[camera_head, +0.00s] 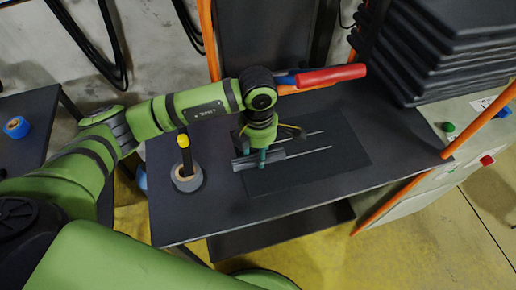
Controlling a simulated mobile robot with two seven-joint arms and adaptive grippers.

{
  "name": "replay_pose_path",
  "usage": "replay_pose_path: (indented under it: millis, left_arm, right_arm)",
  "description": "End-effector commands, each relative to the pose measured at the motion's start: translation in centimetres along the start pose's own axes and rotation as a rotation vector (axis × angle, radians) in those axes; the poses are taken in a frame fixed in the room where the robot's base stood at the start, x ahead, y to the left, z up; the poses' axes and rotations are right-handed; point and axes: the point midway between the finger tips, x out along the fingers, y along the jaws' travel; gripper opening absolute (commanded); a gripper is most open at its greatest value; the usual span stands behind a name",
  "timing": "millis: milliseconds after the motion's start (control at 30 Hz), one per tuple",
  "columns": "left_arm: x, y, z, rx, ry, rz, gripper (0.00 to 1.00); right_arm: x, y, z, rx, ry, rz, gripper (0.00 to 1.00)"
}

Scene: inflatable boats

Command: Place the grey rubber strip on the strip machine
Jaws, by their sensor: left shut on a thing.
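My left gripper (262,158) reaches in from the left over the dark work table and points down. Its teal fingertips are shut on the grey rubber strip (243,163), a short grey piece that shows on both sides of the fingers. The strip is at the left end of a black plate (345,152) with two thin light lines, which seems to be part of the strip machine. I cannot tell whether the strip touches the plate. The gripper hides the middle of the strip. My right gripper is not in view.
A grey tape roll (187,178) with a yellow-topped black post stands left of the plate. A red-handled tool (332,75) lies behind the arm. Stacked black sheets (450,45) and orange posts (480,128) are at the right. The table's front right is clear.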

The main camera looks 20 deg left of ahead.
Motion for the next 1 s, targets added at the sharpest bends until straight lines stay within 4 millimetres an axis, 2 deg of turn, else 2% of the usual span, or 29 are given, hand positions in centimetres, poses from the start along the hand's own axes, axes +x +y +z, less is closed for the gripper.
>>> replay_pose_path:
  millis: [167,200,233,267,567,700,1000]
  left_arm:
    - [0.4,0.0,0.0,0.0,-0.001,0.0,0.04]
    - [0.3,0.0,0.0,0.0,0.0,0.0,0.53]
    - [0.3,0.0,0.0,-0.001,0.0,0.0,0.65]
    - [0.3,0.0,0.0,-0.001,0.0,-0.001,0.68]
    - [0.2,0.0,0.0,-0.001,0.0,-0.001,0.68]
    - [-0.5,0.0,0.1,-0.001,-0.002,0.001,0.68]
    - [-5.3,0.1,0.1,0.0,-0.004,0.004,0.68]
  right_arm:
    - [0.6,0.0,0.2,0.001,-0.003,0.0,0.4]
    - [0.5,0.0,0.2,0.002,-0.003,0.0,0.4]
    - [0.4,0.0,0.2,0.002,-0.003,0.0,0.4]
    - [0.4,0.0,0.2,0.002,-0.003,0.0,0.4]
    - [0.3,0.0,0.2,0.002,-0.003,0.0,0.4]
    - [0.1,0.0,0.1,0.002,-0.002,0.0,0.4]
    - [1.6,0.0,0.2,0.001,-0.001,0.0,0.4]
